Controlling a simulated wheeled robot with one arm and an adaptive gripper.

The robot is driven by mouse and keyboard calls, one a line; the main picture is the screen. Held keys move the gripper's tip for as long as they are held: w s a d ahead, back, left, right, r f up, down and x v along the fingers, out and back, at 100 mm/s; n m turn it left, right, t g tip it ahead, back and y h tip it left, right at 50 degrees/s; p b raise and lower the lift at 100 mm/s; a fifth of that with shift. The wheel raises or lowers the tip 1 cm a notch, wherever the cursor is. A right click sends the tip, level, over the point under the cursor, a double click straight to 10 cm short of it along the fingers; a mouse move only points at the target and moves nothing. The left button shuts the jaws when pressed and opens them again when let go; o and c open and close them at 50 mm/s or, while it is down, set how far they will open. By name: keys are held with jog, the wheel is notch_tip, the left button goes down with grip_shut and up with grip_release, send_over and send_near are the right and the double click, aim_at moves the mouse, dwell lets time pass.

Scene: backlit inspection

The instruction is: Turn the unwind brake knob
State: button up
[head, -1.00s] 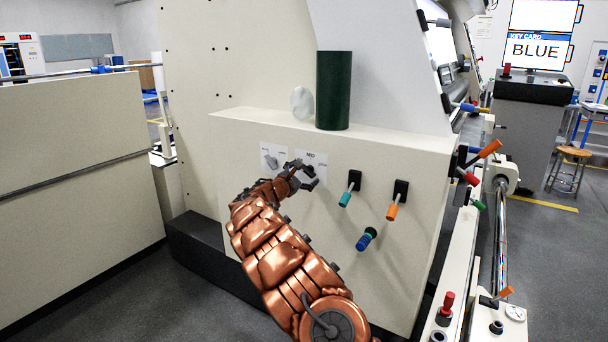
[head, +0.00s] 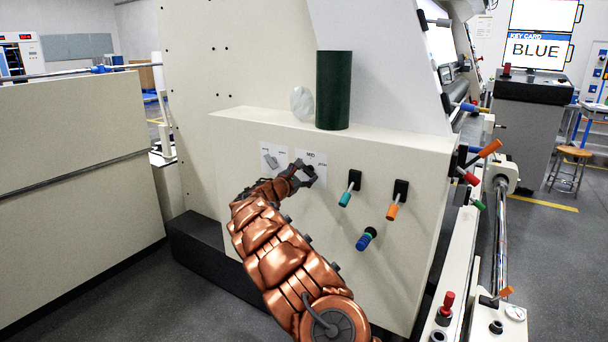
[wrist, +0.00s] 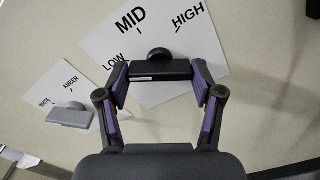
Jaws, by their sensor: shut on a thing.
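The black knob (wrist: 160,69) sits on a white card (wrist: 150,32) marked LOW, MID and HIGH in the wrist view. It has a wide bar and a rounded end toward the MID mark. My gripper (wrist: 162,76) is shut on this knob, one purple-padded finger at each end of the bar. In the head view my gripper (head: 306,177) is at the same card on the cream machine front (head: 330,220), and its fingers mostly hide the knob. I cannot read the knob's exact setting.
A grey knob (wrist: 70,115) on a WHITE/AMBER card is close on the left. A green cylinder (head: 334,90) stands on the ledge above.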

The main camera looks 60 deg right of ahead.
jog(key=shift+f+b, duration=0.15)
jog(key=shift+b, duration=0.45)
jog(key=m+b, duration=0.1)
jog(key=b, duration=0.1)
jog(key=m+b, duration=0.1)
jog(key=b, duration=0.1)
jog(key=shift+f+m+b, duration=0.25)
jog(key=shift+m+b, duration=0.05)
jog(key=shift+b, duration=0.1)
jog(key=m+b, duration=0.3)
jog(key=b, duration=0.2)
jog(key=m+b, duration=0.4)
jog(key=b, duration=0.2)
jog(key=shift+r+m+b, duration=0.15)
jog(key=shift+m+b, duration=0.25)
jog(key=shift+r+m+b, duration=0.2)
jog(key=shift+m+b, duration=0.5)
jog(key=shift+b, duration=0.1)
jog(key=shift+r, duration=0.1)
jog(key=o, duration=1.1)
jog(key=shift+o, duration=0.2)
